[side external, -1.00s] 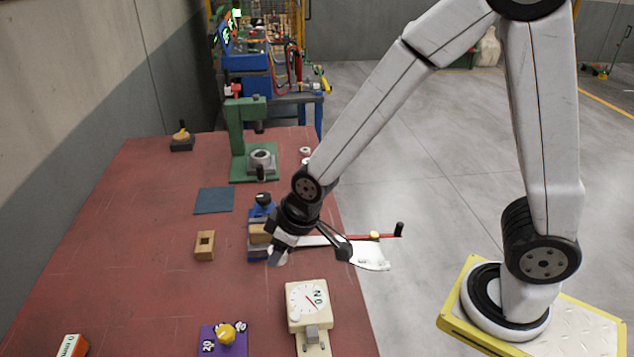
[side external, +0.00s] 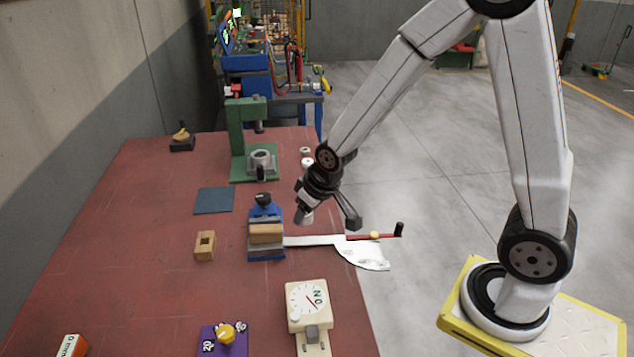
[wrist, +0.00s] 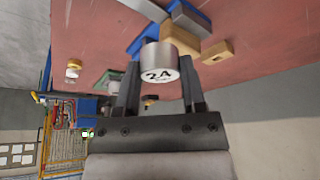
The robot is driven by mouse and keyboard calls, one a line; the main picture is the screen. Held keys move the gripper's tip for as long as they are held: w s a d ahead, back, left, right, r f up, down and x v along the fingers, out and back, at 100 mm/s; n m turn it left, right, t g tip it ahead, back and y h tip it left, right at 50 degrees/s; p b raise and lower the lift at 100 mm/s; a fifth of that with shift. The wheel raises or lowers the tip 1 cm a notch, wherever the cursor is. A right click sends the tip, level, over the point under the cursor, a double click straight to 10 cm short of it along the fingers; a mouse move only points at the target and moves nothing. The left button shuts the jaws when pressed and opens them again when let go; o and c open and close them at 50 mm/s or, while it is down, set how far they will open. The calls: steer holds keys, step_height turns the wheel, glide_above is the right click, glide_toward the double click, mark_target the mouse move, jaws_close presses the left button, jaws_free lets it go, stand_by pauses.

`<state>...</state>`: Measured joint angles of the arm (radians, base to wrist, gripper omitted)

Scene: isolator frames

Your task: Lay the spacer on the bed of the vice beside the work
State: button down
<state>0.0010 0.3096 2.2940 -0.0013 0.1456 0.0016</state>
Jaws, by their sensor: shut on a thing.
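My gripper (side external: 305,211) is shut on the spacer (wrist: 158,62), a short silver cylinder marked "24" on its end face. It holds the spacer clear of the vice, to the right of it and further back in the side external view. The vice (side external: 266,252) is blue with grey jaws, and a wooden block, the work (side external: 266,234), sits in it. In the wrist view the vice (wrist: 145,37) and the work (wrist: 177,30) lie beyond the spacer, which hides part of them. The vice bed cannot be made out clearly.
A pale lever with a red handle (side external: 360,237) and quadrant plate extends right from the vice. A green press (side external: 238,140) stands behind; a dial box (side external: 308,303) stands in front. A wooden block with a hole (side external: 205,246) and blue mat (side external: 214,200) lie left.

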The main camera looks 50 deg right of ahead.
steer(key=shift+r, duration=2.35)
steer(key=shift+w+n+y, duration=1.1)
steer(key=shift+w+n, duration=1.05)
steer(key=shift+n, duration=0.75)
steer(key=n+g+y, duration=0.2)
steer(key=n+g, duration=0.5)
steer(key=n, duration=1.2)
glide_above(265, 224)
steer(key=w+d, duration=0.2)
steer(key=shift+w+f, duration=0.1)
steer(key=shift+f, duration=5.45)
steer(key=shift+f, duration=0.15)
steer(key=shift+f, duration=1.85)
steer(key=shift+f, duration=0.15)
steer(key=shift+c, duration=0.9)
jaws_free()
